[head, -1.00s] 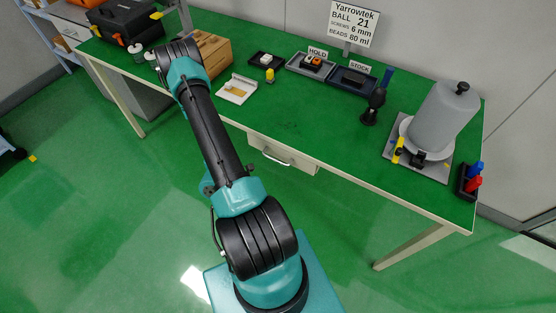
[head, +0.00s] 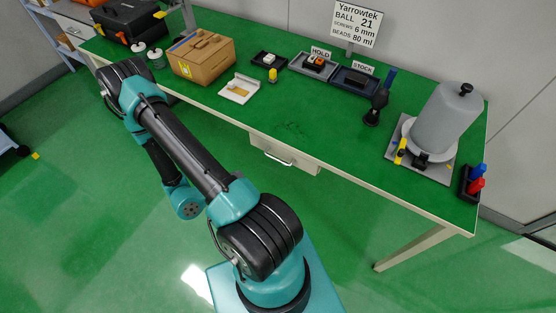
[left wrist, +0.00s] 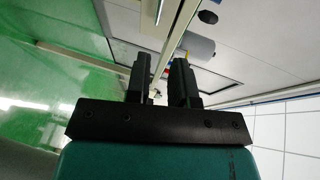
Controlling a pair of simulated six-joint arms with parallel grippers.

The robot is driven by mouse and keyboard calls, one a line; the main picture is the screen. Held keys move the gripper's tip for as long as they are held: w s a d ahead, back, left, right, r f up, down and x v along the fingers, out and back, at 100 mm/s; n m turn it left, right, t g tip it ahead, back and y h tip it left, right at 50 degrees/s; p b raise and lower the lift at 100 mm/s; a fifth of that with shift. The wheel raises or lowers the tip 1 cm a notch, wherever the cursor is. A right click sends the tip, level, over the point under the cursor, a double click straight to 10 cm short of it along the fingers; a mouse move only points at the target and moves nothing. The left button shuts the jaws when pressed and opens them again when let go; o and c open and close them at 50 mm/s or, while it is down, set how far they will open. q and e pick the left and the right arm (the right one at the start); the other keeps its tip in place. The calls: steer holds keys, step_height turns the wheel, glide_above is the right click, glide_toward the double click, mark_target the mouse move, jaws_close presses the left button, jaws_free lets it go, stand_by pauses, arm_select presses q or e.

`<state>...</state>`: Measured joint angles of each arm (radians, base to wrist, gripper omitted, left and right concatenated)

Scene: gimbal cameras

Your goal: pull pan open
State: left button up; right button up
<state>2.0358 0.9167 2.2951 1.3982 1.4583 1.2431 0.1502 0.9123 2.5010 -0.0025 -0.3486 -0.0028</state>
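A pale drawer-like pan (head: 310,165) hangs under the front edge of the green bench, its front close beneath the edge. A light bar handle (head: 278,159) sits on its front. My left arm reaches up and left, then folds back down, with its wrist low over the floor left of the pan. Its fingertips are hidden in the head view. In the left wrist view my left gripper (left wrist: 161,88) has two black fingers apart with an empty gap. It is not seen touching the handle. My right gripper is not in view.
The green bench (head: 300,125) holds a wooden box (head: 202,60), small trays, a dark stand (head: 377,105) and a grey cylinder (head: 447,117) on a plate. A bench leg (head: 410,247) stands at the right. The floor before the pan is clear.

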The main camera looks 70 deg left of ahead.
mark_target(278, 160)
arm_select(q)
steer(key=x, duration=1.7)
steer(key=shift+w, duration=0.2)
jaws_close()
